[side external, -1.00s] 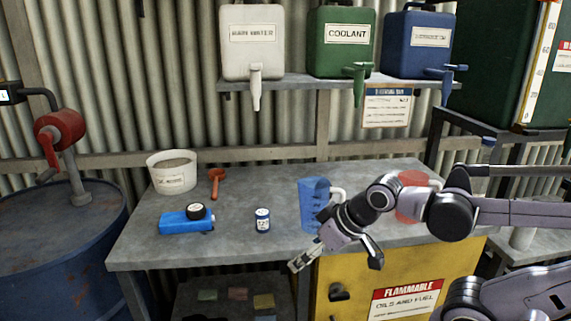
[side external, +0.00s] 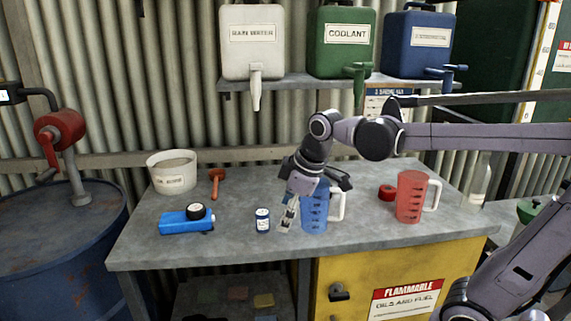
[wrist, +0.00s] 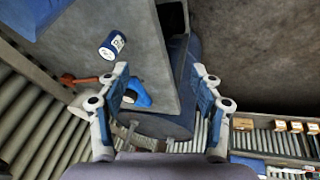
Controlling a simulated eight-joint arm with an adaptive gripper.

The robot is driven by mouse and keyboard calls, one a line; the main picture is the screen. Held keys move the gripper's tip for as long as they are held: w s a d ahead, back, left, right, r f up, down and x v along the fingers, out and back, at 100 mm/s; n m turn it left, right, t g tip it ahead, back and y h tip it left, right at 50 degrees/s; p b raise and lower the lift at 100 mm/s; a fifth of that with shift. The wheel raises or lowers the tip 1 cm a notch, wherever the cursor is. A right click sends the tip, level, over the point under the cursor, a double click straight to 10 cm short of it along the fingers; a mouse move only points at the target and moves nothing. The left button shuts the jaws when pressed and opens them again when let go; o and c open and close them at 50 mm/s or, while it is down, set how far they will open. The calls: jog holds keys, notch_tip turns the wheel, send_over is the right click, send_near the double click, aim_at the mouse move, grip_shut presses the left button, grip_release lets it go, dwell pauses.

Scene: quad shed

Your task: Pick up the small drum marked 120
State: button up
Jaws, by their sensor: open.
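The small drum (side external: 262,221) is a short blue and white can standing upright on the grey bench, left of the blue measuring jug (side external: 314,212). The drum also shows in the wrist view (wrist: 112,46) at upper left, with dark marks on its white label that are too small to read surely. My gripper (side external: 287,218) is open and empty, just right of the drum and in front of the jug's left side. In the wrist view my gripper (wrist: 161,72) has its fingers spread, with the drum beyond and left of the left finger. They look apart.
A blue device with a black cap (side external: 187,220), a white bucket (side external: 172,177) and an orange scoop (side external: 217,182) stand to the left. A red jug (side external: 411,198) and red ring (side external: 387,192) are at right. The bench's front edge (side external: 220,258) is close.

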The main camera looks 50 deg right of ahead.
jog(key=w+d+r+n+g, duration=0.1)
jog(key=w+d+n+g, duration=0.15)
jog(key=w+n, duration=0.4)
jog(key=n+g, duration=0.2)
jog(key=n, duration=0.3)
send_over(262, 212)
notch_tip(262, 212, down, 2)
jog(key=shift+a+f, duration=0.1)
jog(key=shift+f, duration=0.05)
jog(key=shift+w+f, duration=0.25)
jog(key=shift+f, duration=0.25)
jog(key=shift+s+d+f, duration=0.1)
jog(key=shift+f, duration=2.45)
jog(key=shift+s+d+f, duration=0.1)
jog(key=shift+f, duration=2.4)
jog(key=c, duration=1.3)
jog(key=shift+r, duration=0.15)
